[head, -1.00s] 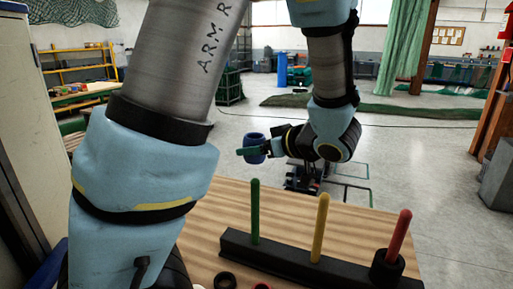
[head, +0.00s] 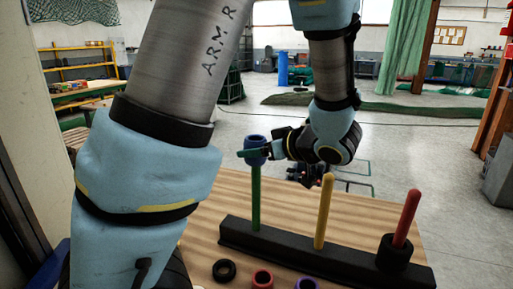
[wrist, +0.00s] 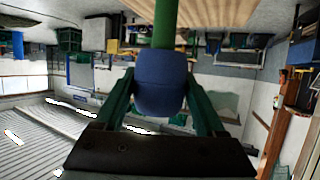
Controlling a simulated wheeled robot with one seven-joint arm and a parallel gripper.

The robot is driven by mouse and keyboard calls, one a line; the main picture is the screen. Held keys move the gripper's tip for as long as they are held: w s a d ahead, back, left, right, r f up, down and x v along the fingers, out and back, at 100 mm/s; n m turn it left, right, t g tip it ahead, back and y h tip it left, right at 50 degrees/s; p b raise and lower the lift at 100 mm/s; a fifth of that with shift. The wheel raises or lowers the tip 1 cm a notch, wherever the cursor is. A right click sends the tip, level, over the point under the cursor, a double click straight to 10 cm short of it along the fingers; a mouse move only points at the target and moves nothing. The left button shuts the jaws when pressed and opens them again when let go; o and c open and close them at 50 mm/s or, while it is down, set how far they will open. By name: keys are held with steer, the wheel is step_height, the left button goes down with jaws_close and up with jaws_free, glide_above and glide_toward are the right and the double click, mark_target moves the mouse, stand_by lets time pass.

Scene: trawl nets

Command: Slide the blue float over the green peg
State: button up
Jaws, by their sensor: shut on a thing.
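The blue float (head: 257,147) is held between the green fingers of my gripper (head: 254,153), in front of the far floor in the head view. The green peg (head: 256,200) stands upright at the left end of the black base (head: 290,255). The float is in line with the peg's upper end, which is hidden. I cannot tell whether the peg's tip is inside the float or behind it. In the wrist view the blue float (wrist: 161,85) sits between both fingers, and the green peg (wrist: 165,22) meets its upper edge in the picture.
A yellow peg (head: 324,210) and a red peg (head: 407,217) stand on the same base; a black ring (head: 392,254) is around the red one.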

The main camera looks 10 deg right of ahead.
mark_target(263, 163)
steer(key=shift+f+b, duration=0.95)
steer(key=shift+f, duration=1)
steer(key=o, duration=1.4)
steer(key=shift+o, duration=0.2)
steer(key=b+v, duration=0.1)
steer(key=v, duration=1)
